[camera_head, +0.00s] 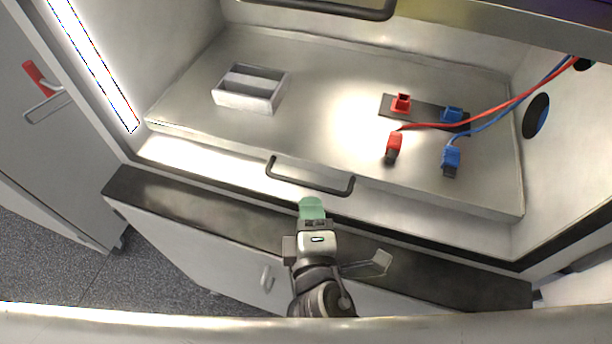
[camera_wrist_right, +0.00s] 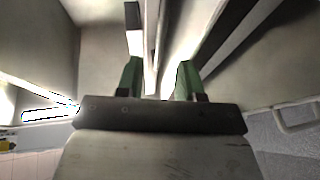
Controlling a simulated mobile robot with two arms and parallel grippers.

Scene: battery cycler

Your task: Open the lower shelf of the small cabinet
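The lower shelf (camera_head: 330,85) of the cabinet is a metal tray with a dark bar handle (camera_head: 311,178) on its front edge. I cannot tell how far it is pulled out. My right gripper (camera_head: 312,207) has green fingertips and is just in front of and below the handle in the head view, seemingly apart from it. In the right wrist view the two green fingers (camera_wrist_right: 158,78) stand apart with nothing clearly between them. My left gripper is not in view.
A grey divided box (camera_head: 250,89) sits on the shelf at left. Red (camera_head: 394,146) and blue (camera_head: 451,158) connectors with cables lie at right by a dark socket plate. An upper handle (camera_head: 330,8) is above. A dark ledge (camera_head: 200,213) and a white lower cabinet (camera_head: 200,255) are below.

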